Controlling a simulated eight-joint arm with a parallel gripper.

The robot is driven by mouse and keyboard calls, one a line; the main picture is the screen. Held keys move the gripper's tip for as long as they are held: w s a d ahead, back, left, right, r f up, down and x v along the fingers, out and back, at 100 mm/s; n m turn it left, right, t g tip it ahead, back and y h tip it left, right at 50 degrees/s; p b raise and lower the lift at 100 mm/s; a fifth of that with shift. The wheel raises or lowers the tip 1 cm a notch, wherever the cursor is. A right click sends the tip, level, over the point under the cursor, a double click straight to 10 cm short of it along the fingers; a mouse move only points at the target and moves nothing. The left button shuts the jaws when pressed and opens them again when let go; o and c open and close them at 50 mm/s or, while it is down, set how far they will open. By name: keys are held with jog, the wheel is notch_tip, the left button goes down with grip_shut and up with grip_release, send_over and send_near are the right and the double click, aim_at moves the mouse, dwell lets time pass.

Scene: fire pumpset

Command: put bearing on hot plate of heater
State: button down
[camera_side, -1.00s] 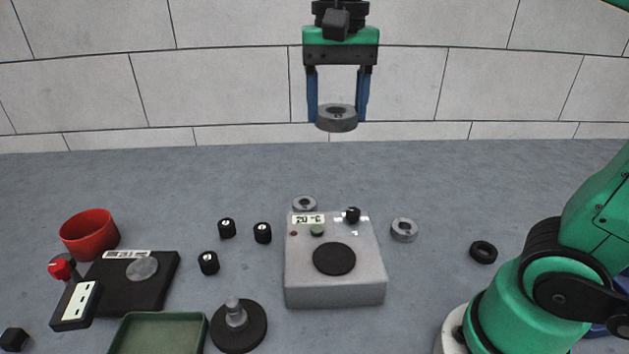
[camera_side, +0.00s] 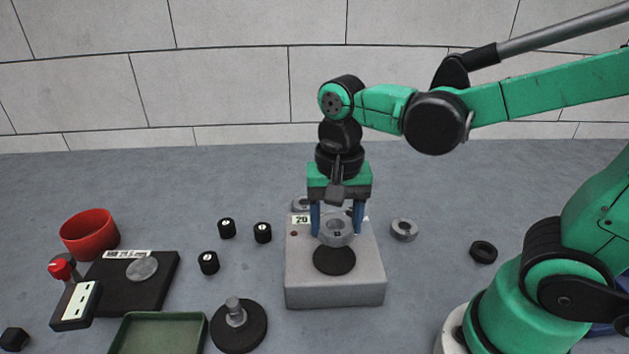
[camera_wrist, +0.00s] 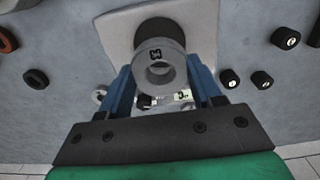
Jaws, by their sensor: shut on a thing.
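My gripper (camera_side: 337,228) is shut on a grey ring-shaped bearing (camera_side: 336,236), which it holds by its rim with two blue fingers. The bearing is over the heater (camera_side: 335,292), a light grey box, just above its round black hot plate (camera_side: 334,263); a gap seems to show below it, though how high it is I cannot tell exactly. In the wrist view the bearing (camera_wrist: 159,72) sits between the fingers and partly covers the hot plate (camera_wrist: 159,29). The gripper hides much of the heater's control panel in the side view.
Two loose grey rings lie behind the heater (camera_side: 299,203) and right of it (camera_side: 404,229), with a black ring (camera_side: 483,252) farther right. Several black weights (camera_side: 263,233) stand left. A black stand (camera_side: 238,326), green tray (camera_side: 158,334), red bowl (camera_side: 89,235) and black scale (camera_side: 150,290) are further left.

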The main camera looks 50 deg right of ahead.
jog(key=shift+f, duration=2.15)
jog(key=shift+c, duration=0.8)
grip_release()
jog(key=shift+f, duration=0.15)
notch_tip(320, 180, up, 12)
jog(key=n+t, duration=0.7)
jog(key=n, duration=0.1)
send_over(335, 256)
jog(key=w+d, duration=0.2)
jog(key=d, duration=0.1)
jog(key=f, duration=0.4)
jog(key=shift+s+a+f, duration=0.25)
jog(key=shift+f, duration=0.15)
jog(key=shift+w+d+f+n, duration=0.1)
jog(key=shift+n, duration=0.4)
